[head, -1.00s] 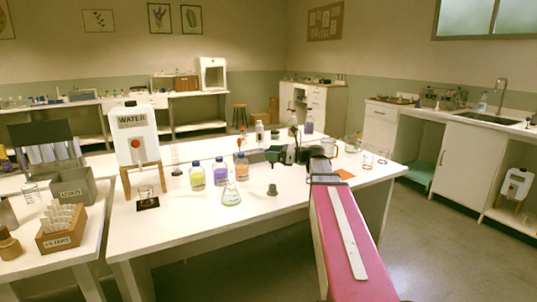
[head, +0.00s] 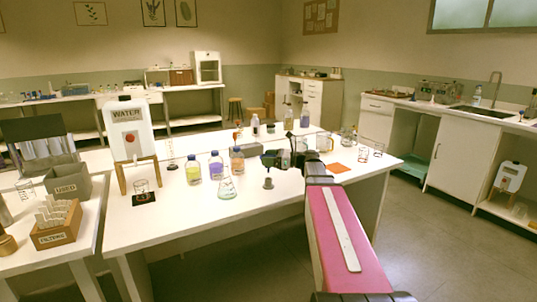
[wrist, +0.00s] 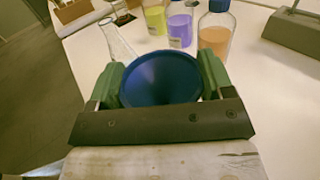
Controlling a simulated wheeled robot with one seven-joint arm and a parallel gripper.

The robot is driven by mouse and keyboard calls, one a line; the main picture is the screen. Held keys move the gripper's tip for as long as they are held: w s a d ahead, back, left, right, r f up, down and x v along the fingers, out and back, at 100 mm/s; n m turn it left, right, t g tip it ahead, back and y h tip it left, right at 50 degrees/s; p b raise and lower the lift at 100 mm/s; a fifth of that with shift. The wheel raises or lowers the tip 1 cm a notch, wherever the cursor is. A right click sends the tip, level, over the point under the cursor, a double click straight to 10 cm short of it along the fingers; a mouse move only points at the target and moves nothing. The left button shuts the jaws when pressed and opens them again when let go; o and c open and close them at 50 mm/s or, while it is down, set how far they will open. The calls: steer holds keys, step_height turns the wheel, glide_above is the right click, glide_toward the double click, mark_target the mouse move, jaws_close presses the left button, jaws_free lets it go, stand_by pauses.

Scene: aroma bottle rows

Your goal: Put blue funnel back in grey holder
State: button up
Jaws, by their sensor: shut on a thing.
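The blue funnel (wrist: 160,78) shows in the wrist view as a wide dark-blue cone, with its mouth facing the camera. My gripper (wrist: 162,84) is shut on it, with a green finger on each side. I cannot tell whether the funnel touches the holder.
A conical flask (head: 226,188) stands left of the holder. Yellow (head: 193,173), purple (head: 216,168) and orange (head: 237,163) bottles stand behind it. A grey stand base (wrist: 298,32) is at the wrist view's right. The table front (head: 190,215) is clear.

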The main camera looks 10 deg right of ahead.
steer(key=shift+f, duration=0.4)
steer(key=shift+f, duration=2.4)
stand_by(1.2)
steer(key=o, duration=0.9)
steer(key=v, duration=1.1)
steer(key=shift+w, duration=0.1)
